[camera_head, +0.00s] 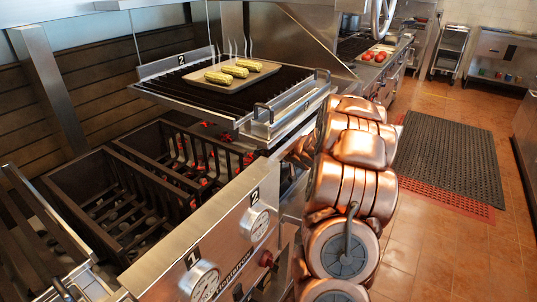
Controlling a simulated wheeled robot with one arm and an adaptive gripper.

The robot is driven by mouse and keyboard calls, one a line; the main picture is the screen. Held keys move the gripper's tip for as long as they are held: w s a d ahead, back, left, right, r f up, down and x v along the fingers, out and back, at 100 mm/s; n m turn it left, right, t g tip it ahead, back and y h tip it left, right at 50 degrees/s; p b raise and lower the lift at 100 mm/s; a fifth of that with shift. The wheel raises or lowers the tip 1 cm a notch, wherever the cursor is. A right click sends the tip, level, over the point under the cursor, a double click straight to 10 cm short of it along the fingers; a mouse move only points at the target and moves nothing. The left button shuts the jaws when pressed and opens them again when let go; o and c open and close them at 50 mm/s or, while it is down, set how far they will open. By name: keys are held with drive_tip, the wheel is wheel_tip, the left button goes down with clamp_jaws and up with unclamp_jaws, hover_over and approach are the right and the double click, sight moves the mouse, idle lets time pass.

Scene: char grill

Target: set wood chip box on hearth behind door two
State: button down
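I cannot pick out a wood chip box in this view. The grill's steel front panel (225,240) carries a mark "2" (255,196) above a round dial and a mark "1" (192,258) above another dial. Behind the panel, a dark slatted hearth compartment (170,135) with red glowing pieces lies on the number 2 side. Another dark slatted compartment (75,172) lies on the number 1 side, without visible glow. No door can be clearly made out. My copper-coloured arm covers the panel's right end. My gripper cannot be seen.
A raised grate frame (205,108) overhangs the glowing compartment and bears a tray (273,68) with several corn cobs (234,71). Tomatoes (376,55) sit on a tray farther back. A dark floor mat (455,160) lies right of my arm; the tiled floor there is open.

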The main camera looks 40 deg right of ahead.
drive_tip(key=shift+w+f, duration=0.4)
drive_tip(key=shift+f, duration=0.15)
drive_tip(key=c, duration=1.3)
unclamp_jaws()
drive_tip(key=shift+s, duration=0.1)
drive_tip(key=shift+r, duration=0.2)
drive_tip(key=p+v, duration=0.1)
drive_tip(key=v, duration=1.1)
